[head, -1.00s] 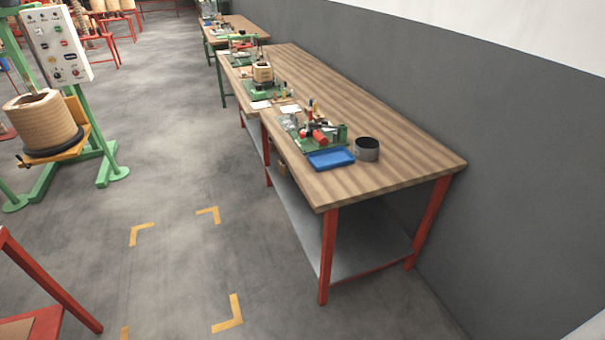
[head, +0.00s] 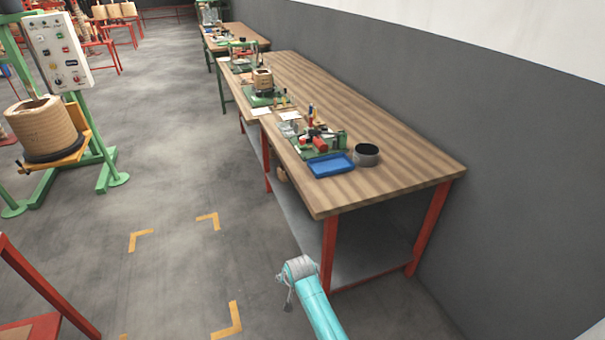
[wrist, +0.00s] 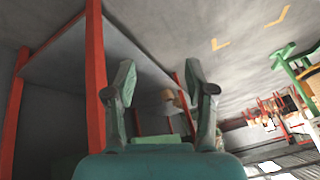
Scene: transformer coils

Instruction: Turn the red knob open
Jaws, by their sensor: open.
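A white control panel (head: 58,48) with several small buttons and knobs, some of them red, stands on a green frame at the upper left of the head view. Which of these is the red knob is too small to tell. My gripper (wrist: 160,70) shows in the wrist view with its two fingers apart and nothing between them. In the head view, the end of my arm (head: 300,270) is low in the middle, beside the front leg of the wooden table and far from the panel. The panel does not clearly show in the wrist view.
A wooden table (head: 400,180) with red legs stands at right, holding a blue tray (head: 331,165), a dark round container (head: 366,154) and tools. A wound coil (head: 40,130) sits below the panel. The marked floor (head: 180,245) between is clear.

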